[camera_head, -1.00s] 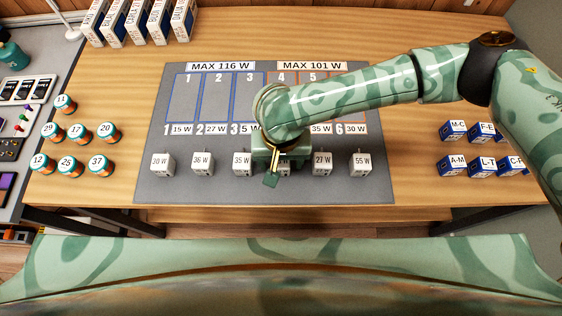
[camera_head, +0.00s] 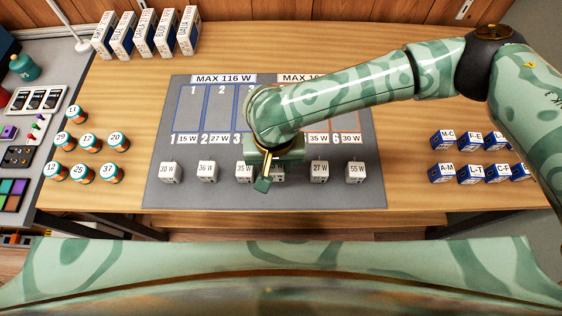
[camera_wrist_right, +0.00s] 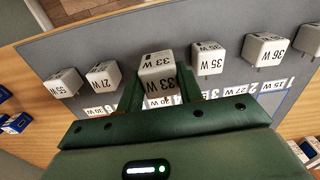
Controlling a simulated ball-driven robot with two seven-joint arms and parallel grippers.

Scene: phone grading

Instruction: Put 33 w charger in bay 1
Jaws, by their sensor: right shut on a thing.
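The 33 W charger is a small white block with dark lettering, and it sits between my right gripper's fingers in the right wrist view (camera_wrist_right: 157,70). My right gripper (camera_head: 268,172) is shut on it at the front row of chargers on the grey mat (camera_head: 155,195). In the head view the gripper hides most of this charger. I cannot tell whether it is off the mat. Bay 1 (camera_head: 188,105) is an empty blue-outlined rectangle at the mat's left, under the MAX 116 W sign (camera_head: 222,78). My left gripper is out of view.
Beside the gripper stand the 35 W charger (camera_head: 244,173) and 27 W charger (camera_head: 320,173), close on either side. The 36 W (camera_head: 207,172), 30 W (camera_head: 170,173) and 55 W (camera_head: 357,173) chargers stand further out. My right forearm covers bays on the right.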

